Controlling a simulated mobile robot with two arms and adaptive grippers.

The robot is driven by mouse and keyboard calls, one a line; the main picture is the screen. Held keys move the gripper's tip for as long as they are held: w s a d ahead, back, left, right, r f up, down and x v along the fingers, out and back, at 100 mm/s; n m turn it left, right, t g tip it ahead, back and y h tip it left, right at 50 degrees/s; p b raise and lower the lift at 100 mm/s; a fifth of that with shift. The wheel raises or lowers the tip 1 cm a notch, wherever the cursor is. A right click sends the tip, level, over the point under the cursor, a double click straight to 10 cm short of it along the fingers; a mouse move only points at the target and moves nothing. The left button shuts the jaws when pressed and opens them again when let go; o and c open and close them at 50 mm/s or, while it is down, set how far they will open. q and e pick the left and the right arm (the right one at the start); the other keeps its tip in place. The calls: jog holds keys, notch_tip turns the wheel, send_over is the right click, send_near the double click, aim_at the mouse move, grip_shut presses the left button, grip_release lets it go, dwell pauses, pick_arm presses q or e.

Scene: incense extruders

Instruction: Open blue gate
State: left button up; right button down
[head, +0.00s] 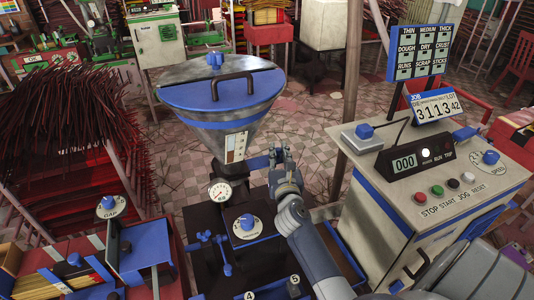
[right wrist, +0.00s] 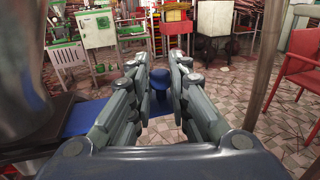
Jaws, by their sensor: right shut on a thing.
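The blue gate (head: 259,162) is a flat blue plate at the neck of the steel hopper (head: 222,117), and its plate also shows in the right wrist view (right wrist: 84,117). A round blue knob (right wrist: 158,84) is at the plate's outer end. My right gripper (head: 281,160) is beside the hopper's lower right side. In the right wrist view (right wrist: 162,78) its two fingers are on either side of the knob, shut on it. In the head view the fingers hide the knob. My left gripper is not in view.
A pressure gauge (head: 220,192) and a dial knob (head: 247,224) sit just below the hopper. A control console (head: 430,185) with buttons stands to the right. A thin post (head: 348,110) rises behind my right arm. Racks of dark red incense sticks (head: 65,130) fill the left.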

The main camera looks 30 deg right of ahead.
jog(key=c, duration=1.5)
grip_release()
jog(key=shift+a, duration=0.1)
jog(key=shift+s+a, duration=0.3)
jog(key=shift+s, duration=0.2)
jog(key=v, duration=1.1)
jog(key=shift+d, duration=0.15)
